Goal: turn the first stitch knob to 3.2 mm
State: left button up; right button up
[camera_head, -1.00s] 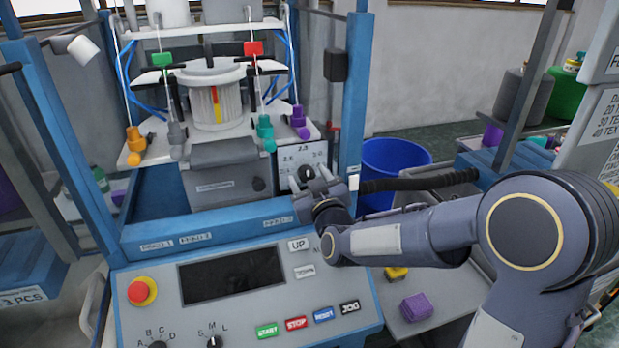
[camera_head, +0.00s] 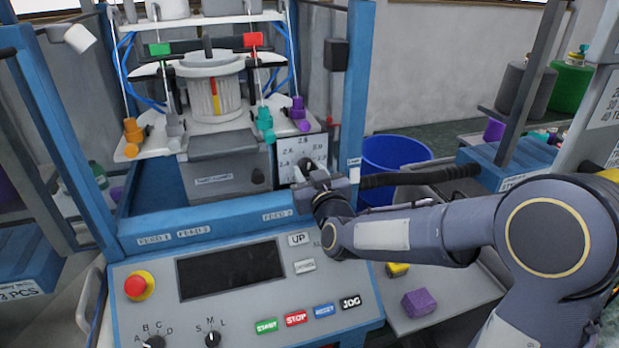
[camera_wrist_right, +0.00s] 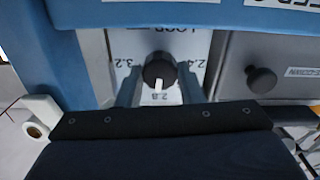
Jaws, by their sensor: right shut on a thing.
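The stitch knob (camera_wrist_right: 159,68) is round and black with a white pointer line. It sits on a pale dial plate (camera_head: 313,146) on the machine's right side. In the right wrist view the pointer is at the 2.8 mark, with 3.2 on the picture's left and 2.4 on its right. My right gripper (camera_head: 306,172) is at the dial, and its two fingers flank the knob and are shut on it. In the head view the gripper partly hides the knob and the lower dial. My left gripper is not in view.
A dark second knob (camera_wrist_right: 261,79) is beside the dial on a grey cover. A blue frame post (camera_head: 355,90) stands right of the dial. The control panel (camera_head: 150,325) is in front. A blue bin (camera_head: 397,150) and a purple block (camera_head: 419,303) are to the right.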

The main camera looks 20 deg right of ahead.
jog(key=m+b, duration=0.1)
jog(key=b, duration=0.1)
jog(key=m+b, duration=0.1)
jog(key=m, duration=0.1)
jog(key=m+b, duration=0.2)
jog(key=shift+f+b, duration=0.25)
jog(key=shift+b, duration=0.1)
jog(key=shift+m+b, duration=0.75)
jog(key=shift+m, duration=0.35)
jog(key=m+b, duration=0.2)
jog(key=m, duration=0.1)
jog(key=shift+m, duration=0.3)
jog(key=shift+r+m+b, duration=0.15)
jog(key=shift+m+b, duration=1.05)
jog(key=shift+m, duration=0.5)
jog(key=o, duration=1)
jog(key=shift+c, duration=0.2)
jog(key=s, duration=0.7)
jog(key=shift+s+d, duration=0.15)
jog(key=shift+s, duration=0.25)
